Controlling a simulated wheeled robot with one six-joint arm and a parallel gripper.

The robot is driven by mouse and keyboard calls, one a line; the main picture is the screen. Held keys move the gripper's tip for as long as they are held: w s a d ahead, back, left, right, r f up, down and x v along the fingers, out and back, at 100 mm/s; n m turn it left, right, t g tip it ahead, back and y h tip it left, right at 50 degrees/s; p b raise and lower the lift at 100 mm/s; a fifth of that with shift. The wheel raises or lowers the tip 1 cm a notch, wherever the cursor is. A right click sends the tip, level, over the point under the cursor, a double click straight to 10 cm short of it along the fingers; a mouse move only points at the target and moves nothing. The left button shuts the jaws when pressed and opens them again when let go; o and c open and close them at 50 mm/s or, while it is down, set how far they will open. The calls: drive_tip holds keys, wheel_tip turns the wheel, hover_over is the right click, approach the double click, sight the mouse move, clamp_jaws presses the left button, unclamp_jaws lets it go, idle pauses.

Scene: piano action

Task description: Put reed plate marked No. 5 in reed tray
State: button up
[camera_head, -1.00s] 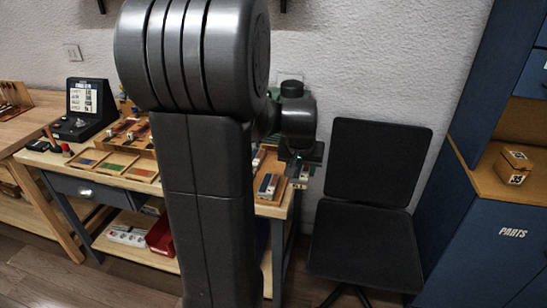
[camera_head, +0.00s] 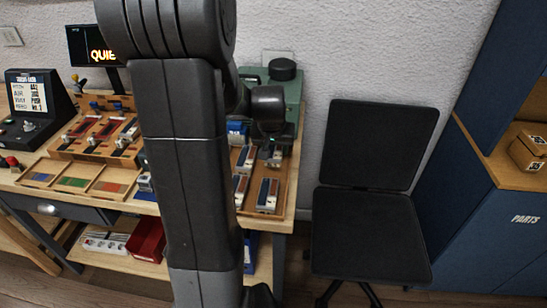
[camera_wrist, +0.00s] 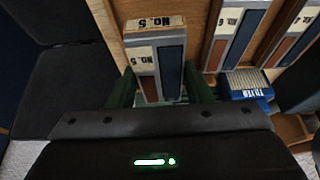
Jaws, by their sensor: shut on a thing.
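The reed plate marked No. 5 (camera_wrist: 142,55) is a grey block with a cream label and a dark blue strip. My gripper (camera_wrist: 160,92) is shut on it, with a green finger on each side in the wrist view. In the head view my gripper (camera_head: 272,152) is over the back part of the wooden reed tray (camera_head: 287,172), and my arm hides part of the tray. Whether the held plate touches the tray floor I cannot tell. Other plates lie in the tray, one marked No. 6 (camera_wrist: 236,32) to the right of the held plate in the wrist view.
A blue-and-white box (camera_wrist: 246,84) lies near the plates. A green case (camera_head: 290,92) stands behind the tray. An organizer with colored compartments (camera_head: 75,183) is left on the bench. A black chair (camera_head: 375,150) stands right of the bench.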

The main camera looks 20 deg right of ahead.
sight(274, 153)
drive_tip(key=shift+f, duration=1.95)
drive_tip(key=shift+f, duration=0.15)
drive_tip(key=o, duration=0.7)
drive_tip(key=shift+o, duration=0.2)
drive_tip(key=shift+r, duration=0.25)
drive_tip(key=v, duration=1.1)
drive_tip(key=shift+s+a+r, duration=0.15)
drive_tip(key=shift+r, duration=0.2)
